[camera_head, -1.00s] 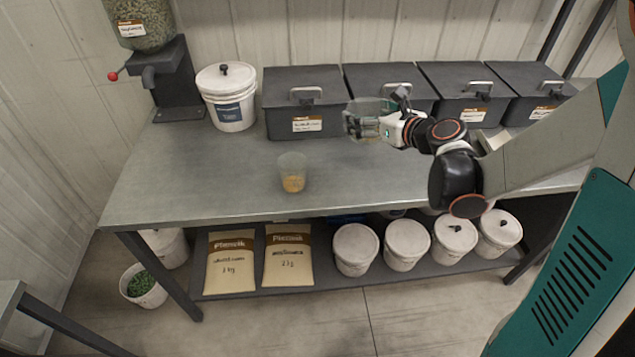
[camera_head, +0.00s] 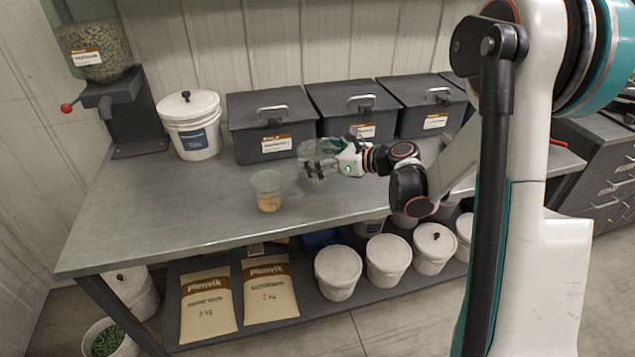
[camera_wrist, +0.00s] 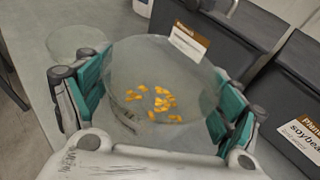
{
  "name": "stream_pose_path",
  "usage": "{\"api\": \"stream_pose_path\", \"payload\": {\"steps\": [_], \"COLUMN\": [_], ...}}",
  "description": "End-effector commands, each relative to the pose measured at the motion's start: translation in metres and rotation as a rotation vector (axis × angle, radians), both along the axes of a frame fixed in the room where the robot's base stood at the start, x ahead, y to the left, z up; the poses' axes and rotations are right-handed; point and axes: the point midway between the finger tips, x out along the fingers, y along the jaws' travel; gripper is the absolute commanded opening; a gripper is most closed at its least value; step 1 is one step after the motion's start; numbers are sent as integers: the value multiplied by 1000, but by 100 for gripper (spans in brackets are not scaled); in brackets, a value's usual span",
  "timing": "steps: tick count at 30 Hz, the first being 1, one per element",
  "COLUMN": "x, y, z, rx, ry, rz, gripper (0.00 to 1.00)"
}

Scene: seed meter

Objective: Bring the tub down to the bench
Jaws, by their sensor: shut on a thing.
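My gripper (camera_head: 330,166) is shut on a clear tub (camera_head: 308,158) in front of the dark bins. In the wrist view the tub (camera_wrist: 160,68) sits between the teal finger pads, and several yellow-orange pieces show inside its outline. In the head view the tub appears above the bench (camera_head: 215,220); the exact gap beneath it is hard to tell. A second clear tub (camera_head: 267,190) with yellow contents at its bottom stands on the bench, left of my gripper.
Dark lidded bins (camera_head: 262,112) line the back of the bench. A white bucket (camera_head: 190,125) and a seed dispenser (camera_head: 125,112) stand at back left. The bench front and left are clear. Bags (camera_head: 208,305) and white buckets (camera_head: 338,272) fill the lower shelf.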

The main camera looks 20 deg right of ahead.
Motion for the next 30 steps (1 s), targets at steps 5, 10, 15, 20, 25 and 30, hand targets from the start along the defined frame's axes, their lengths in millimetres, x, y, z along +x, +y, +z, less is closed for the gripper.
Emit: {"api": "stream_pose_path", "payload": {"steps": [5, 10, 15, 20, 25, 30], "x": [0, 0, 0, 0, 0, 0], "y": [0, 0, 0, 0, 0, 0], "z": [-21, -31, -57, -66, -65, -67], "rx": [0, 0, 0, 0, 0, 0], "ry": [0, 0, 0, 0, 0, 0], "rz": [0, 0, 0, 0, 0, 0], "gripper": [61, 61, 61, 61, 61, 94]}}
